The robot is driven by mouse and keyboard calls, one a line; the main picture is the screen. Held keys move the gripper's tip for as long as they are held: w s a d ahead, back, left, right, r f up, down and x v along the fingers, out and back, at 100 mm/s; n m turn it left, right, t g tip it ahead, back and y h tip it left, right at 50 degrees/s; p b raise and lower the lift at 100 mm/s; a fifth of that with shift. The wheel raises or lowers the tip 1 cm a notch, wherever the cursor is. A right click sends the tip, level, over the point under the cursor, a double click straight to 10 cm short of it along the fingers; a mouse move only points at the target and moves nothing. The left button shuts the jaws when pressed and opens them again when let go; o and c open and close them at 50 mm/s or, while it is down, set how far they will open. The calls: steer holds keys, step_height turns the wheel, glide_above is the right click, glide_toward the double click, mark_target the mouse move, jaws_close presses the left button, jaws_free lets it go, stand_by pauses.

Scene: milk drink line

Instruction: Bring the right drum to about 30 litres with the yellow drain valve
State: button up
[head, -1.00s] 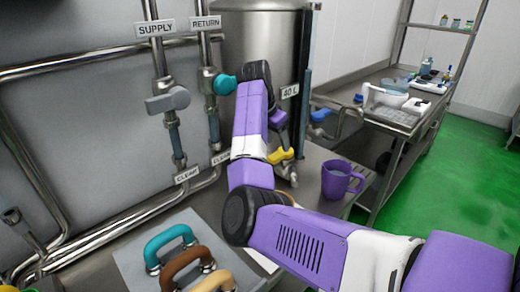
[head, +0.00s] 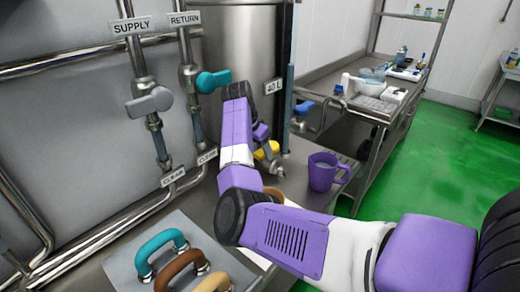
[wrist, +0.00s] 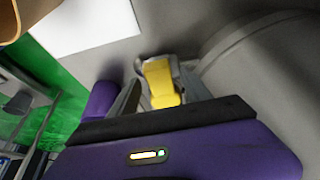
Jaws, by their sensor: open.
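The right drum (head: 240,60) is a tall steel vessel with a 40 L label (head: 273,86). A blue-grey sight tube (head: 288,110) runs down its right side; I cannot read its level. The yellow drain valve (head: 267,150) sits low at the drum's front. My gripper (head: 262,136) is open just above the valve, partly hidden by my arm. In the wrist view, the yellow handle (wrist: 160,82) shows between the open fingers of my gripper (wrist: 160,98). I see no grip on it.
A purple mug (head: 322,172) stands on the bench right of the valve. A teal valve (head: 213,81) and a grey valve (head: 149,103) are on the pipes at left. Teal, brown and cream handles (head: 160,250) are at front left. Green floor is clear at right.

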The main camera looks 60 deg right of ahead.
jaws_close()
stand_by(1.4)
